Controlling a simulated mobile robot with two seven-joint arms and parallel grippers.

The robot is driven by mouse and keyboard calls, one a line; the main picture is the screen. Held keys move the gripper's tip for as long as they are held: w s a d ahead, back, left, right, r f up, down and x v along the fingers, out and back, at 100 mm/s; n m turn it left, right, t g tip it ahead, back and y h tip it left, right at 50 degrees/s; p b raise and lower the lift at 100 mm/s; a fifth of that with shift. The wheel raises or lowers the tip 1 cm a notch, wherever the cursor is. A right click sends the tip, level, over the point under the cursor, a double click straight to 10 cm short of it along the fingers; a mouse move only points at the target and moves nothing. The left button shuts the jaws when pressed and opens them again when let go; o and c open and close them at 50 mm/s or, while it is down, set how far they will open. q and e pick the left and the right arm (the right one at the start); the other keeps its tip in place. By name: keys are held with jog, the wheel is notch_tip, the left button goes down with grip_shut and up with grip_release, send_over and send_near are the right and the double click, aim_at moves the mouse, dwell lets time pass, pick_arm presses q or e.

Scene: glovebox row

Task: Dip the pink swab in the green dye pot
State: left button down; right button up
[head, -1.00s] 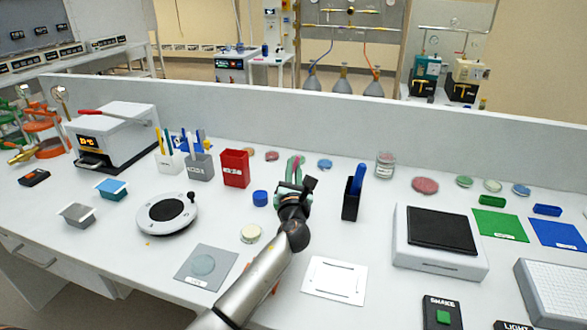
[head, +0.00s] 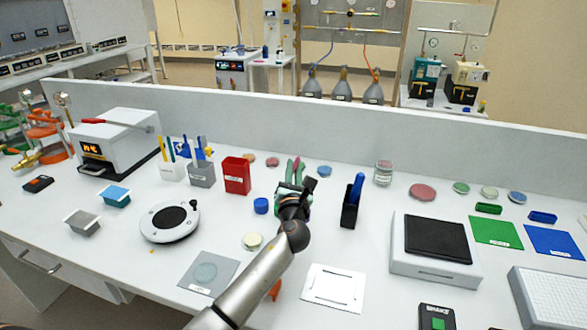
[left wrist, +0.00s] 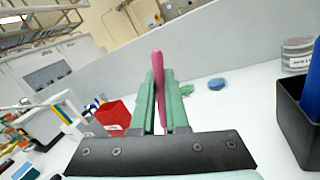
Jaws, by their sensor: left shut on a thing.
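My left gripper (head: 292,186), with green fingers, is shut on the pink swab (left wrist: 158,75). The swab stands upright between the fingers, and its upper end sticks out above them. In the head view only a thin pink strip of it (head: 297,167) shows. In the head view the gripper covers that spot, between a reddish pot (head: 272,162) and a blue pot (head: 324,171). My right gripper is not in view.
A red box (head: 237,176) and a blue cap (head: 261,206) stand left of the gripper. A black holder with a blue item (head: 349,214) stands to its right. A clear jar (head: 383,172) is farther right. The low wall (head: 330,130) runs behind.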

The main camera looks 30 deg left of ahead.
pick_arm(q)
notch_tip(320, 180, up, 2)
jog(key=shift+r+p, duration=0.25)
jog(key=shift+p, duration=0.75)
jog(key=shift+r, duration=0.9)
